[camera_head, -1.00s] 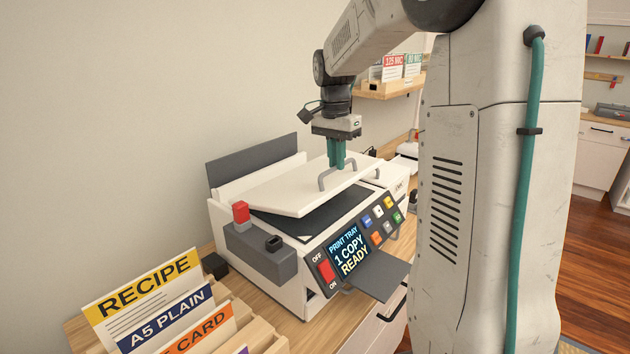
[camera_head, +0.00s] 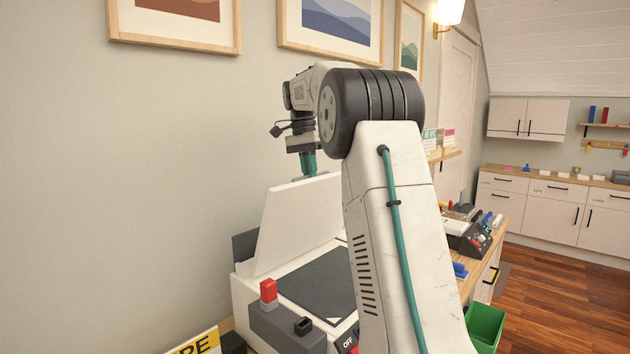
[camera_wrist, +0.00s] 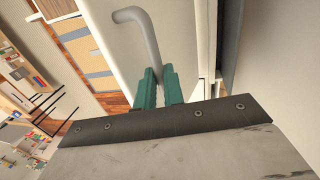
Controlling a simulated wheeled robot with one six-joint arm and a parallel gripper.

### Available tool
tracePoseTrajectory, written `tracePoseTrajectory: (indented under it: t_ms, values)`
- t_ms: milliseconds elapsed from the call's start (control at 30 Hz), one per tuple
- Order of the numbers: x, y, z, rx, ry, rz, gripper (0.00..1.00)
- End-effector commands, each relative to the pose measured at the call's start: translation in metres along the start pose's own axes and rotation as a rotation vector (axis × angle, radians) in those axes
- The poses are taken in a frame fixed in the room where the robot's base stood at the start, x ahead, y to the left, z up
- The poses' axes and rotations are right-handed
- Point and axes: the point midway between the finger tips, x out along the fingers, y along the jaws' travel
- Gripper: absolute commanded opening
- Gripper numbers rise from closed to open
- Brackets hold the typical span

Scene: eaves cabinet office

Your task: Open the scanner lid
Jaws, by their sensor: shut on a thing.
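The scanner lid (camera_head: 292,220) is a white panel standing steeply raised above the scanner body (camera_head: 243,292). The dark scanning bed (camera_head: 320,283) is uncovered beneath it. My gripper (camera_head: 308,165) is at the lid's top edge in the head view, with its teal fingers partly hidden behind the lid. In the wrist view my gripper (camera_wrist: 158,86) is shut on the grey bent lid handle (camera_wrist: 149,40), which runs down between the fingers. The handle is hidden in the head view. My arm covers the scanner's right side and its display.
A red block (camera_head: 268,291) and a black knob (camera_head: 303,325) sit on the scanner's front left. Framed pictures (camera_head: 330,22) hang on the wall above. A green bin (camera_head: 486,326) stands right of the desk.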

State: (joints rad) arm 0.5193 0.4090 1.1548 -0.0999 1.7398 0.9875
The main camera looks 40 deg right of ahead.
Motion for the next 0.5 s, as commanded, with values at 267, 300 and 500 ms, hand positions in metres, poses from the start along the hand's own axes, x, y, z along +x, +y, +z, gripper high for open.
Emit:
tracePoseTrajectory:
  t_ms: [267, 300, 500]
  values:
    - [-0.004, -0.031, 0.006, -0.009, 0.008, 0.092, 0.00]
    - [-0.005, -0.033, 0.007, -0.010, 0.009, 0.101, 0.00]
    - [-0.006, -0.041, 0.011, -0.014, 0.009, 0.129, 0.00]
